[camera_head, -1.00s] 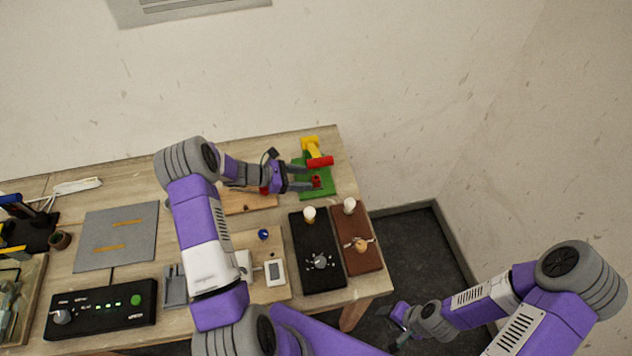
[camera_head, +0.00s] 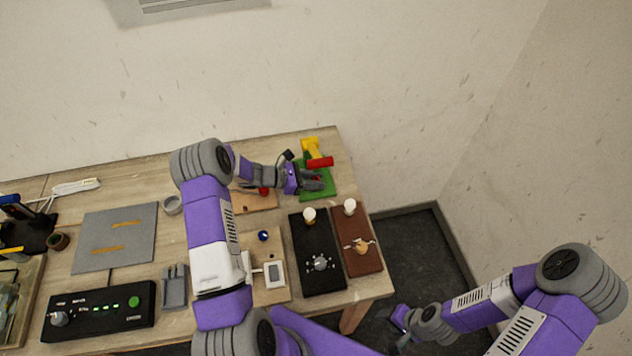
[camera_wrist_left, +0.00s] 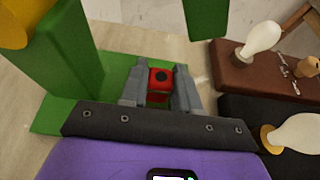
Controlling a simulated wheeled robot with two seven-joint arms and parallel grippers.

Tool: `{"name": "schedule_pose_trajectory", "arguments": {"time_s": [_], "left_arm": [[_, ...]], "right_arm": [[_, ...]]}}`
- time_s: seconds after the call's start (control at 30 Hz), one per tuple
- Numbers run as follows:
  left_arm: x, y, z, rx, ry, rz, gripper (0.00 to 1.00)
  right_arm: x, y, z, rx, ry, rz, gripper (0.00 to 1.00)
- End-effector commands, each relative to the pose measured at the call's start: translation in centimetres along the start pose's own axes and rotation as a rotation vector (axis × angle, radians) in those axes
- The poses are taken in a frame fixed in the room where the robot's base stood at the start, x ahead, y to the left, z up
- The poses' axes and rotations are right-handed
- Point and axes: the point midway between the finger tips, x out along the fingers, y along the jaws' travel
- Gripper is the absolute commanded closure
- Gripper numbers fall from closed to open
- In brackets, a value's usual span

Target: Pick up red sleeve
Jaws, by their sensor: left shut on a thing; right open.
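The red sleeve (camera_wrist_left: 160,79) is a small red block with a dark round hole in its top, seen in the left wrist view. It stands over the green base plate (camera_wrist_left: 52,115). My left gripper (camera_wrist_left: 160,90) is shut on it, one grey finger on each side. In the head view my left gripper (camera_head: 318,180) is over the green plate (camera_head: 322,194) and mostly hides the sleeve. I cannot tell whether the sleeve still touches the plate. My right gripper (camera_head: 398,328) is open and empty, off the table at the lower right.
A green post with a yellow part (camera_head: 311,147) and a red bar (camera_head: 320,162) rises behind the gripper. A black board (camera_head: 318,270) and a brown board (camera_head: 362,262), each with a white bulb, lie in front. A grey mat (camera_head: 118,235) is at left.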

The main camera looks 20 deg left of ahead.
Motion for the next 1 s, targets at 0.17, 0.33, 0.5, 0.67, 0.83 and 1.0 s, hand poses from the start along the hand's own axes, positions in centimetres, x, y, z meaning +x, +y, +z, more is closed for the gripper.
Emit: {"name": "schedule_pose_trajectory", "arguments": {"time_s": [0.17, 0.33, 0.5, 0.67, 0.83, 1.0], "left_arm": [[-0.3, 0.0, 0.2, 0.000, 0.000, 0.001, 1.00], [-2.6, 0.1, 1.3, 0.000, 0.000, 0.004, 1.00], [-7.0, 0.1, 1.5, -0.001, 0.002, 0.006, 1.00], [-11.0, 0.1, 1.8, 0.000, 0.002, 0.004, 1.00], [-14.2, 0.1, 2.0, 0.000, 0.001, 0.004, 1.00], [-15.8, 0.0, 2.1, 0.001, 0.001, 0.001, 1.00]], "right_arm": [[-0.2, -0.1, 0.0, 0.000, 0.000, 0.000, 0.43], [-1.4, -0.5, 0.1, 0.000, 0.000, 0.000, 0.43], [-2.5, -0.9, 0.1, 0.000, 0.000, 0.000, 0.43], [-3.5, -1.3, 0.1, 0.000, 0.000, 0.000, 0.43], [-4.1, -1.5, 0.2, 0.000, 0.000, 0.000, 0.43], [-4.3, -1.6, 0.2, 0.000, 0.000, 0.000, 0.43]]}}
